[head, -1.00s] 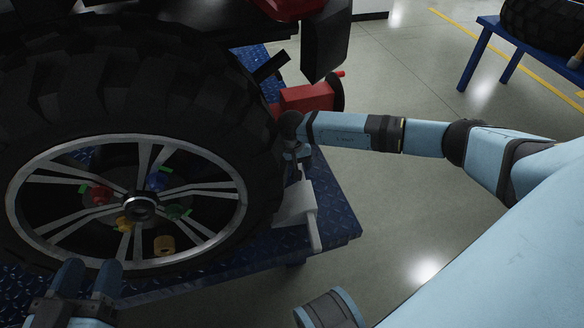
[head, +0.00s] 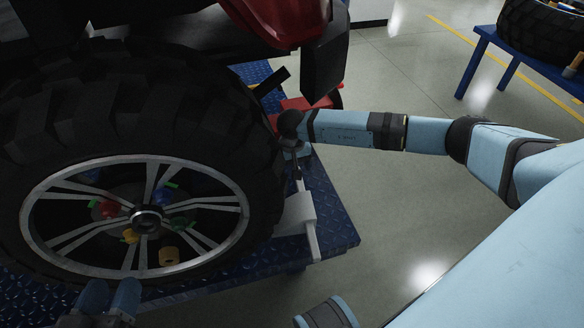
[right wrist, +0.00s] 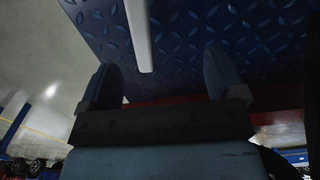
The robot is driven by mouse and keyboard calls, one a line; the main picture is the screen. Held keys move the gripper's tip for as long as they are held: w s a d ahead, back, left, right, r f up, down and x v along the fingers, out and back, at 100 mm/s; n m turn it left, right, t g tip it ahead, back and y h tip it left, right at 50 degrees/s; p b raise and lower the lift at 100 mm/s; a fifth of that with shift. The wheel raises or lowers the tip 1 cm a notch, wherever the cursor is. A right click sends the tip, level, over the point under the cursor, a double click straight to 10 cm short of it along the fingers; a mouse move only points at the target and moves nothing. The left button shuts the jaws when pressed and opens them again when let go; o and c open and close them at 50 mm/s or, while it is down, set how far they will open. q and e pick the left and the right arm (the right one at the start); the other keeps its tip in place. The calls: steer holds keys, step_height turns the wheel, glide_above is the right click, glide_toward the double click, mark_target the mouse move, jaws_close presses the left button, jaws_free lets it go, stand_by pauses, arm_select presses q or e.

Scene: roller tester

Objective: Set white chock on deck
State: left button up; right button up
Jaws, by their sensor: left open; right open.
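The white chock (head: 299,214) is at the right edge of the big black tyre (head: 225,130), over the blue diamond-plate deck (head: 335,226). I cannot tell whether its underside touches the deck. My right gripper (head: 298,155) is just above the chock, partly hidden by its own wrist. In the right wrist view my right gripper (right wrist: 162,85) has its fingers spread, and the chock's pale bar (right wrist: 140,35) reaches down between them without visible finger contact. My left gripper (head: 108,298) is open and empty in front of the wheel's lower rim.
The wheel has silver spokes and coloured nuts (head: 169,256) around its hub. A red part (head: 308,103) sits behind my right wrist. A blue table (head: 490,45) with another tyre stands at the back right. The floor right of the deck is clear.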

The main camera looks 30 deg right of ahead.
arm_select(q)
steer(key=shift+r+t+p, duration=0.5)
steer(key=shift+r, duration=0.5)
arm_select(e)
steer(key=shift+r, duration=1.05)
steer(key=shift+s, duration=0.1)
